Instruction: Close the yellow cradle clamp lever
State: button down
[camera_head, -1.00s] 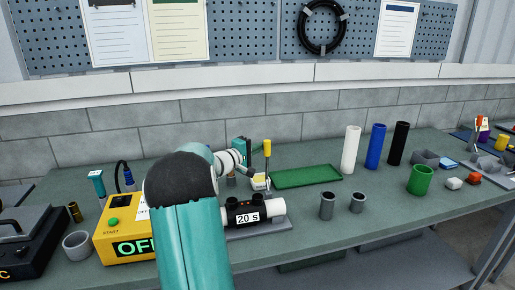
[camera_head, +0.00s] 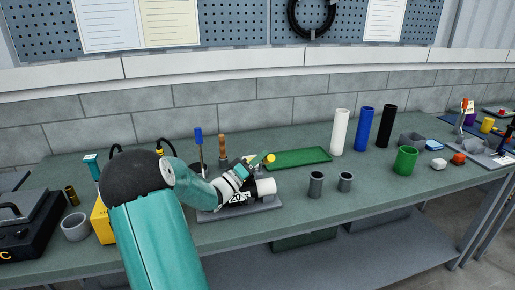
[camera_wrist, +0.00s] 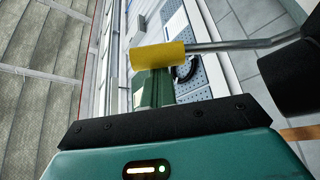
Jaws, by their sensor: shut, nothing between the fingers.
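The clamp lever's yellow grip (camera_head: 270,159) shows low at the right end of my gripper (camera_head: 258,159). In the wrist view the yellow grip (camera_wrist: 158,55) lies across the front of my shut green fingers (camera_wrist: 152,88). Its bent metal rod (camera_wrist: 235,45) runs right to a black part (camera_wrist: 292,75). The fingers hold nothing; I cannot tell whether they touch the grip. The cradle holds a white cylinder (camera_head: 267,188) with a black band labelled 20 s, on a grey base (camera_head: 265,207). My wrist hides the lever's pivot in the head view.
A green tray (camera_head: 300,158) lies behind and right of the cradle. Two grey cups (camera_head: 316,184) stand to its right. White, blue and black tubes (camera_head: 365,130) stand further right.

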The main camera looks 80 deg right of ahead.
jog(key=s+a+f, duration=0.2)
jog(key=a+f, duration=0.2)
jog(key=f, duration=0.2)
jog(key=shift+s+a+f, duration=0.15)
jog(key=shift+s+f, duration=0.1)
jog(key=shift+f, duration=0.15)
dwell(0.3)
jog(key=v, duration=0.7)
jog(key=shift+a, duration=0.2)
jog(key=shift+w+f, duration=0.1)
jog(key=shift+f, duration=0.05)
